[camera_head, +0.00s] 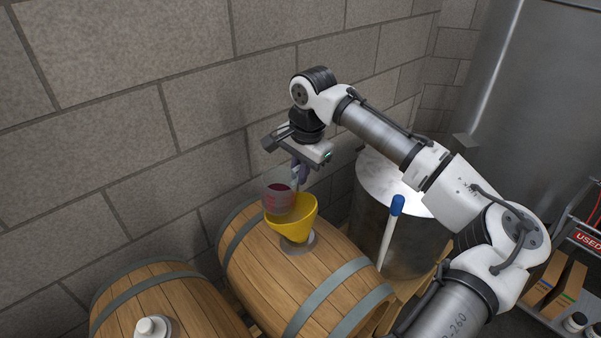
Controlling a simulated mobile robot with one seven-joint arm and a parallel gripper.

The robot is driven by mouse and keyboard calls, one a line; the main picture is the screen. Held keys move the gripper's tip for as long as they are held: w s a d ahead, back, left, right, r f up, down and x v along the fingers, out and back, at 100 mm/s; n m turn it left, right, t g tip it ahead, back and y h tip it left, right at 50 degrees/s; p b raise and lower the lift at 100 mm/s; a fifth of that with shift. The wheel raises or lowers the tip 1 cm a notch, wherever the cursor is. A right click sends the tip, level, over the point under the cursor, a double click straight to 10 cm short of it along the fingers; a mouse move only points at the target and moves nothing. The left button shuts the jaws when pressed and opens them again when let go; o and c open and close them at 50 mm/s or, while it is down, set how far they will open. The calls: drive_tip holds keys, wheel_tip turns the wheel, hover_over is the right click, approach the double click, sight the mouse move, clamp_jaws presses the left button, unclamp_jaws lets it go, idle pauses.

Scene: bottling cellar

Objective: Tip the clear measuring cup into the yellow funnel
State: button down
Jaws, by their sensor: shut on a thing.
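The clear measuring cup (278,200) hangs over the left side of the yellow funnel, with dark red liquid showing in it. My gripper (300,172) is shut on the cup at its right side. The cup looks roughly upright or slightly tilted; the exact angle is hard to tell. The yellow funnel (294,224) stands upright in the top opening of a wooden barrel (285,275), on a grey ring. The cup hides part of the funnel's left rim. I cannot tell whether cup and funnel touch.
A second barrel (175,305) with a white bung (150,328) lies at the lower left. A steel drum (415,235) stands right of the funnel, with a blue-capped white stick (392,230) before it. A block wall (150,110) rises close behind. A cart with boxes (560,290) is at right.

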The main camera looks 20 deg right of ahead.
drive_tip(key=shift+w+f+t+y+b, duration=0.15)
drive_tip(key=shift+f+t+y+b, duration=0.55)
drive_tip(key=shift+b, duration=1.65)
drive_tip(key=shift+a+f+t+y+b, duration=0.1)
drive_tip(key=shift+t+y+b, duration=0.15)
drive_tip(key=shift+t+b, duration=0.7)
drive_tip(key=shift+d+f+t+y+b, duration=0.1)
drive_tip(key=shift+t+y+b, duration=0.25)
drive_tip(key=shift+b, duration=1.25)
drive_tip(key=shift+a+f+t+y+b, duration=0.1)
drive_tip(key=shift+t+y+b, duration=0.1)
drive_tip(key=shift+t+b, duration=0.8)
drive_tip(key=shift+s+r+t+y+b, duration=0.1)
drive_tip(key=shift+r+t+y+b, duration=0.4)
drive_tip(key=shift+b, duration=1)
drive_tip(key=shift+s+r+t+y+b, duration=0.15)
drive_tip(key=shift+t+y+b, duration=0.15)
drive_tip(key=shift+t+b, duration=0.85)
drive_tip(key=shift+w+r+t+y+b, duration=0.1)
drive_tip(key=shift+r+t+y+b, duration=0.25)
drive_tip(key=shift+b, duration=1.45)
drive_tip(key=shift+s+d+r+t+y+b, duration=0.25)
drive_tip(key=shift+t+y+b, duration=0.2)
drive_tip(key=shift+t+b, duration=0.4)
drive_tip(key=shift+s+d+r+t+y+b, duration=0.1)
drive_tip(key=shift+s+r+t+y+b, duration=0.25)
drive_tip(key=shift+t+b, duration=0.5)
